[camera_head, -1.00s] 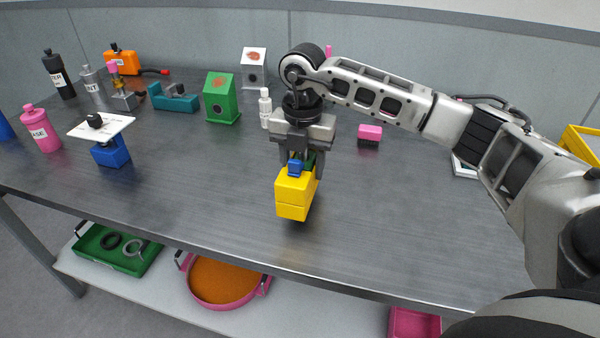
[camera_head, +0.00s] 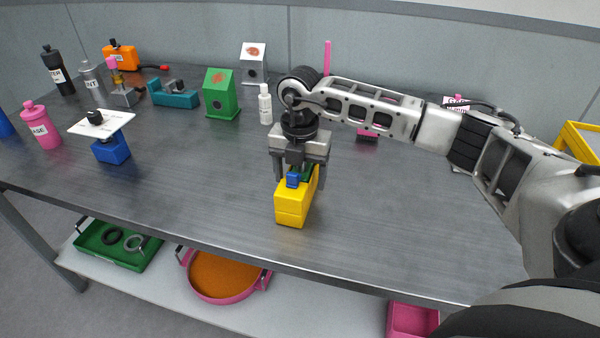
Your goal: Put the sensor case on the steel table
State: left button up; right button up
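The yellow sensor case (camera_head: 291,207), with a blue latch and a dark green part on top, stands upright on the steel table (camera_head: 390,230) near its front middle. Its base appears to rest on the tabletop. My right gripper (camera_head: 300,178) points down over the case. Its fingers are spread wide, one on each side of the case's top, and look clear of it. The far side of the case is partly hidden by the gripper. My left gripper is not in view.
A white bottle (camera_head: 265,105), green box (camera_head: 221,95) and teal vise (camera_head: 175,94) stand behind. A blue stand with a white plate (camera_head: 110,150) and pink bottle (camera_head: 41,128) are left. A pink-black block (camera_head: 367,137) is behind my arm. Front table space is clear.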

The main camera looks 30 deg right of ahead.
jog(key=shift+r, duration=0.1)
jog(key=shift+r, duration=0.25)
notch_tip(320, 180, up, 12)
jog(key=shift+f+b, duration=0.15)
jog(key=shift+b, duration=0.5)
